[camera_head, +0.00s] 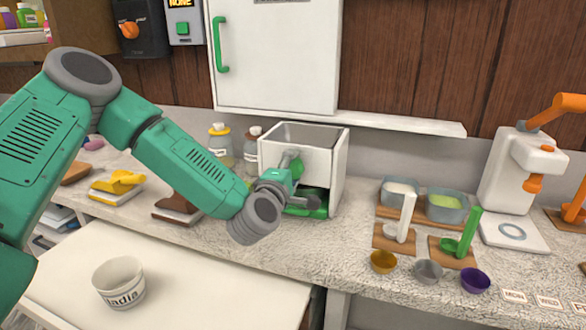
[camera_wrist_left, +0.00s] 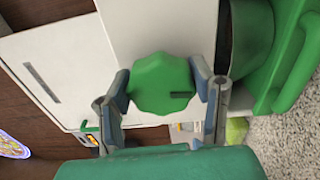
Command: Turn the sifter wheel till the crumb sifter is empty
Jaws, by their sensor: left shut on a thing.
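The crumb sifter (camera_head: 333,165) is a white box with an open top, standing on the counter against the back wall. Its upper inner walls look grey and bare; its bottom is hidden. The green sifter wheel (camera_wrist_left: 157,84) is on its front face, with a dark slot mark pointing right in the left wrist view. My left gripper (camera_wrist_left: 165,92) is shut on the wheel, one finger on each side. In the head view my left gripper (camera_head: 290,170) covers most of the wheel. A green part (camera_head: 310,208) shows low in the sifter's front opening; its contents are hidden.
A white labelled bowl (camera_head: 118,280) stands on the lower white surface at front left. Two bottles (camera_head: 219,140) stand left of the sifter. To the right are grey tubs (camera_head: 446,207), small coloured cups (camera_head: 475,280) and a white-orange machine (camera_head: 515,175). A white shelf edge (camera_head: 400,123) runs above.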

